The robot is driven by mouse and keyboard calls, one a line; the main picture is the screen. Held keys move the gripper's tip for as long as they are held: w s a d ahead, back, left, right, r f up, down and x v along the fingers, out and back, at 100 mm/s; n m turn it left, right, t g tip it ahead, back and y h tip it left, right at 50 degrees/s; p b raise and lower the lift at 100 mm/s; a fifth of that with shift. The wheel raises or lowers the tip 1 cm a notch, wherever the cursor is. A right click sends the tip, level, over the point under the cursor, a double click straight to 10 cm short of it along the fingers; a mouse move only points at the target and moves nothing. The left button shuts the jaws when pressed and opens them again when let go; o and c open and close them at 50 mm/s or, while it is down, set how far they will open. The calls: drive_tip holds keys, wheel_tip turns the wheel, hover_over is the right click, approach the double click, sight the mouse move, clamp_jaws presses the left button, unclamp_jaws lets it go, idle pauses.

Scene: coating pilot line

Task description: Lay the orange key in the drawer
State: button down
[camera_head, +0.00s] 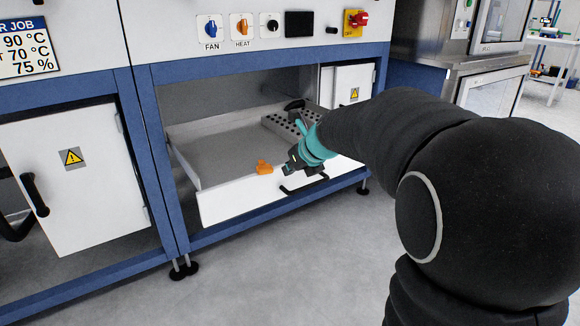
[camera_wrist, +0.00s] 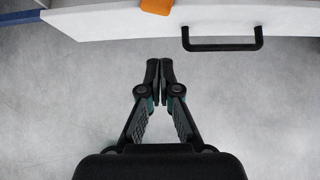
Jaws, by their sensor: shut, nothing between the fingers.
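The drawer (camera_head: 238,196) is pulled open below the control panel. Its white front also shows at the top of the wrist view (camera_wrist: 110,24). The orange key (camera_head: 264,167) is at the top edge of the drawer front, left of my gripper. It is cut off at the top of the wrist view (camera_wrist: 157,6). I cannot tell whether it rests on the rim or just inside. My gripper (camera_head: 287,171) is shut and empty, near the drawer front by its handle. In the wrist view its fingertips (camera_wrist: 160,68) meet over the grey floor, apart from the key.
A black handle (camera_wrist: 222,46) sticks out from the drawer front. A perforated grey block (camera_head: 284,124) sits in the drawer's back right; the drawer's left floor (camera_head: 215,150) is bare. Blue frame posts (camera_head: 160,170) flank the opening. A white cabinet door (camera_head: 75,190) is at left.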

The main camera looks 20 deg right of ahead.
sight(269, 173)
drive_tip(key=w+a+f, duration=0.1)
drive_tip(key=w, duration=0.1)
drive_tip(key=w+f, duration=0.2)
drive_tip(key=w, duration=0.1)
drive_tip(key=w+a+f+b, duration=0.1)
drive_tip(key=w, duration=0.2)
drive_tip(key=shift+a+f, duration=0.25)
drive_tip(key=shift+a, duration=0.1)
